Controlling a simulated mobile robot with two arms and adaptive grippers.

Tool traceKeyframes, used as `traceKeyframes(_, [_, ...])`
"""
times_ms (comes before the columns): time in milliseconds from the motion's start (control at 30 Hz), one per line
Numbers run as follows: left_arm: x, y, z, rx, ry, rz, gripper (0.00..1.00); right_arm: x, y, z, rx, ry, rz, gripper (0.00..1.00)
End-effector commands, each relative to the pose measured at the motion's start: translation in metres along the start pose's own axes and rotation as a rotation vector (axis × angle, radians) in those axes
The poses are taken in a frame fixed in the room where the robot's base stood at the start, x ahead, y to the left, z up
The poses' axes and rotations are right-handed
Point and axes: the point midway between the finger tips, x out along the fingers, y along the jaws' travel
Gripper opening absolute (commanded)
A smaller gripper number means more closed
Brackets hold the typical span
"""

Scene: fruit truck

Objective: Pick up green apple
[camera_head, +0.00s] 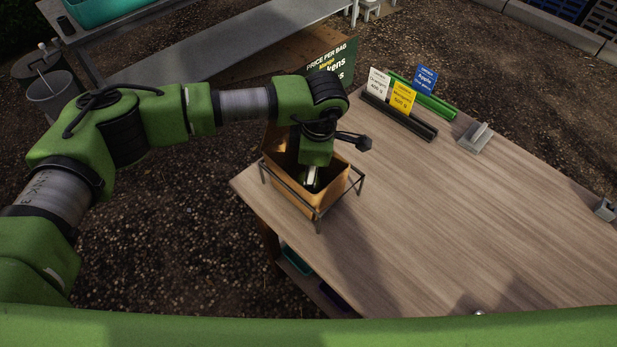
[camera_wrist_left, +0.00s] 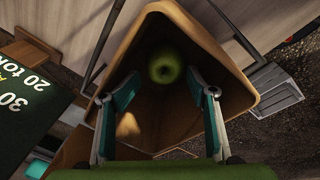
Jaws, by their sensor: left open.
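A green apple (camera_wrist_left: 165,66) lies inside a brown paper bag (camera_wrist_left: 193,27), which opens toward the camera in the left wrist view. In the head view the bag (camera_head: 327,203) stands in a dark wire frame (camera_head: 318,217) at the table's left corner. My left gripper (camera_wrist_left: 159,90) is open, its two teal-padded fingers spread at the bag's mouth with the apple seen beyond and between the tips. In the head view my left gripper (camera_head: 312,176) points down into the bag, and the apple is not clearly visible there. My right gripper is not in view.
The wooden table (camera_head: 470,210) is mostly bare to the right of the bag. Price signs (camera_head: 402,97) in dark and green holders stand at its far side, near a small grey stand (camera_head: 476,137). A dark price board (camera_head: 332,66) rises behind my arm.

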Motion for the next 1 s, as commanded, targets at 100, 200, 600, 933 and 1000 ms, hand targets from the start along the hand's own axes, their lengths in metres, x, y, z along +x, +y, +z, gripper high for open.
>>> traceKeyframes(100, [0.012,-0.002,0.001,0.002,-0.001,-0.002,0.52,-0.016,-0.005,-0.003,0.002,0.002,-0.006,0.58])
traceKeyframes(200, [0.029,-0.002,0.002,0.000,-0.002,0.001,0.52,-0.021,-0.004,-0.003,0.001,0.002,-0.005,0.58])
traceKeyframes(600, [0.044,0.000,0.003,0.002,-0.004,0.006,0.49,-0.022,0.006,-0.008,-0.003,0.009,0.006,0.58])
traceKeyframes(933, [0.044,0.000,0.003,0.001,-0.005,0.007,0.17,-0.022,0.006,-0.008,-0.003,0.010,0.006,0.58])
traceKeyframes(1000, [0.044,0.000,0.003,0.001,-0.005,0.007,0.17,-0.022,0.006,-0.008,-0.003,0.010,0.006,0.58])
